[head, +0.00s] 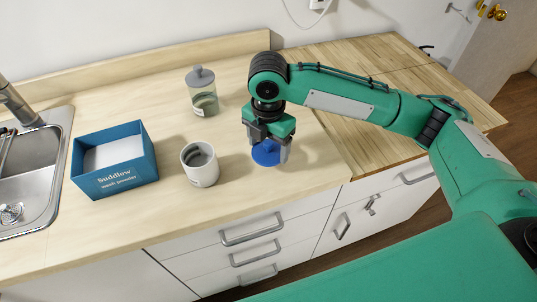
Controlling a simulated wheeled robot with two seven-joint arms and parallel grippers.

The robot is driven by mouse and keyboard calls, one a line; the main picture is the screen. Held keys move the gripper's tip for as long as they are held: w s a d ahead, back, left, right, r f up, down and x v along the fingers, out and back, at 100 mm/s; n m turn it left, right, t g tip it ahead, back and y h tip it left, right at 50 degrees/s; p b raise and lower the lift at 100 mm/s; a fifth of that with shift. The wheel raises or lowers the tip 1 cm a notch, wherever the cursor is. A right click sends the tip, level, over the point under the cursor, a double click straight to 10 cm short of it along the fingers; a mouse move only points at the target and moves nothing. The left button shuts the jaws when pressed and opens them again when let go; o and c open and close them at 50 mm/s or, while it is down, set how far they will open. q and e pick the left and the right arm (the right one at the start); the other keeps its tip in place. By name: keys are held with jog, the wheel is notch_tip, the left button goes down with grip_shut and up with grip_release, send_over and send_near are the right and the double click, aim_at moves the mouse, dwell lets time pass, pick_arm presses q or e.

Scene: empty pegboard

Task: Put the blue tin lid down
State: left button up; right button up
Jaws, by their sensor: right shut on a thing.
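The blue tin lid (266,153) is a round blue piece at the right part of the pale wooden counter. My right gripper (268,150) points down over it with one finger on each side, shut on it. The lid is at or just above the counter top; I cannot tell whether it touches. My left gripper does not show.
A white open-topped tin (199,166) stands left of the lid. A glass jar with a grey lid (203,92) stands behind it. A blue Suddlow box (115,160) and a sink (34,165) are farther left. Bare counter (310,165) lies right of the lid.

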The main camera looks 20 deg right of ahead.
aim_at(268, 151)
jog(key=shift+f, duration=0.3)
notch_tip(268, 151, down, 4)
jog(key=shift+r, duration=0.1)
jog(key=o, duration=1)
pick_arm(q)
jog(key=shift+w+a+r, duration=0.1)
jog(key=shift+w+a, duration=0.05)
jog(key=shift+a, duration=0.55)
